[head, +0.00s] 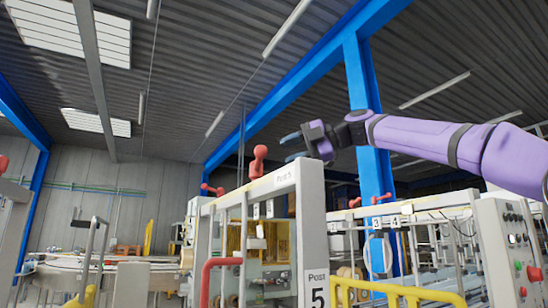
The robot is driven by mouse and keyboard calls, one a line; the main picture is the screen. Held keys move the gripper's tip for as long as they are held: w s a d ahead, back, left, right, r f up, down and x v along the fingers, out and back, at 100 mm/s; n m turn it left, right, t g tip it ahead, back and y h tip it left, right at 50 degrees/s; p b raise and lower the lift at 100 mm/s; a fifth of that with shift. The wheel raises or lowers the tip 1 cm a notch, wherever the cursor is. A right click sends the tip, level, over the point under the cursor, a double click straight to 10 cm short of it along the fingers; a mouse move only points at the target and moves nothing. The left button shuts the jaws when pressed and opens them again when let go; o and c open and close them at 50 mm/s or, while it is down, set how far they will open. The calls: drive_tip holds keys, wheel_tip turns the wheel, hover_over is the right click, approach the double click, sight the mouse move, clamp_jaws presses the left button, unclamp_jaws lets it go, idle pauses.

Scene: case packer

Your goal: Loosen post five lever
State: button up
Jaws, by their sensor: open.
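The post five lever (259,161) is a red clamp handle standing upright on top of the white frame of post five (313,225), whose front carries a label reading "Post 5". My gripper (288,146) comes in from the right on my purple arm. Its blue-grey fingers point left toward the lever, a little to its right and slightly above. The fingers are apart and empty. They look close to the lever without a clear sign of contact, and the distance in depth is hard to judge.
A red bent handle (205,283) sits on the lower left of the frame. A yellow rail (395,292) runs low in front on the right. A control cabinet (512,255) with buttons stands at the right. Other red levers (212,190) show behind. Space above the frame is free.

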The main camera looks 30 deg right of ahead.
drive_tip(key=shift+v, duration=1)
